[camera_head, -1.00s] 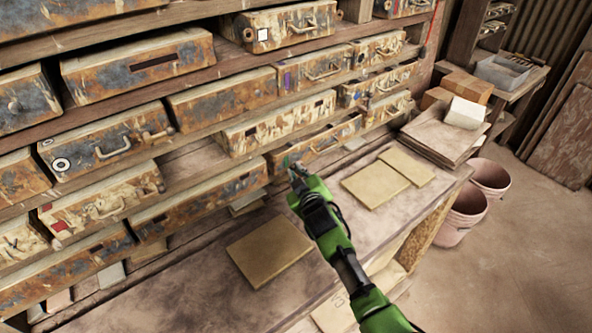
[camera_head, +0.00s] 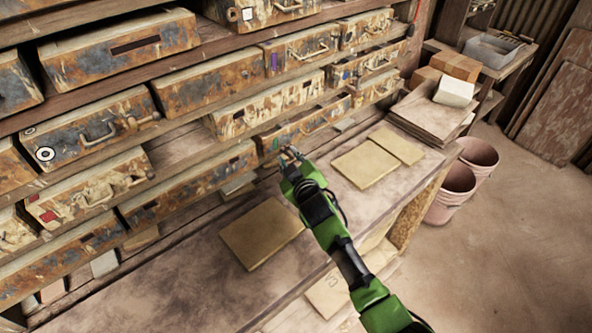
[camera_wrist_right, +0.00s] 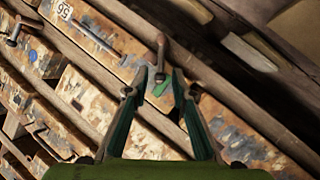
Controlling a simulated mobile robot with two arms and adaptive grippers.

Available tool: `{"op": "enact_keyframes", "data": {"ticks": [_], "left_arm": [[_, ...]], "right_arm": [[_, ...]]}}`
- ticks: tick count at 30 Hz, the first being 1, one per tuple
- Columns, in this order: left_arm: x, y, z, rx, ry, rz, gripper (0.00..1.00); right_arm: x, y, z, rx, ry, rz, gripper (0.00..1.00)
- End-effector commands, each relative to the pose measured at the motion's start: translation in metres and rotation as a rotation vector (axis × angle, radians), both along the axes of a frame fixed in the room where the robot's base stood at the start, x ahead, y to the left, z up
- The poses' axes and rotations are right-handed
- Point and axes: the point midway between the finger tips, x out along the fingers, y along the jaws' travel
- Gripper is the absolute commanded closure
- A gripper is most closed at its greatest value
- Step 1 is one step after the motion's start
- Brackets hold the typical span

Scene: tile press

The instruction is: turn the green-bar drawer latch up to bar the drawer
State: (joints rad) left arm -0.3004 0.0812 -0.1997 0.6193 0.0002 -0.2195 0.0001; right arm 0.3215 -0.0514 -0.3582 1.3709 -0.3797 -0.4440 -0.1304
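The green-bar drawer (camera_head: 312,124) is a rusty, paint-worn drawer on the lower shelf, with a curved handle. In the right wrist view a small green bar (camera_wrist_right: 162,87) shows on a worn drawer front, between my fingers. A brown metal latch (camera_wrist_right: 161,48) with a rounded end stands just beyond the fingertips. Which way it is turned is hard to tell. My right gripper (camera_head: 289,153) is at the left end of this drawer; in the right wrist view (camera_wrist_right: 162,72) its fingers are open, with a gap between the tips. My left gripper is out of view.
Several similar drawers fill the shelves around. Flat tan tiles (camera_head: 262,233) lie on the bench (camera_head: 180,280) below my right arm. Stacked boards (camera_head: 430,115), boxes and pink buckets (camera_head: 452,194) stand to the right.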

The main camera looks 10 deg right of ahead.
Motion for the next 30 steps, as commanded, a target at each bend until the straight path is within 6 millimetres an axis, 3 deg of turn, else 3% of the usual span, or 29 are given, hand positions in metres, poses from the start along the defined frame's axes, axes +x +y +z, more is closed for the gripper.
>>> {"op": "enact_keyframes", "data": {"ticks": [9,15,30], "left_arm": [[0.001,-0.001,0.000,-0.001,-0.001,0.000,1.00],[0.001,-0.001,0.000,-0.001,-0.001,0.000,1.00],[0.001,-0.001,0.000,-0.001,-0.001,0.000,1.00]], "right_arm": [[-0.054,-0.009,0.014,0.000,0.001,0.000,0.77],[-0.078,-0.013,0.022,0.000,0.001,0.001,0.77],[-0.088,-0.015,0.025,0.000,0.001,0.001,0.77]]}}
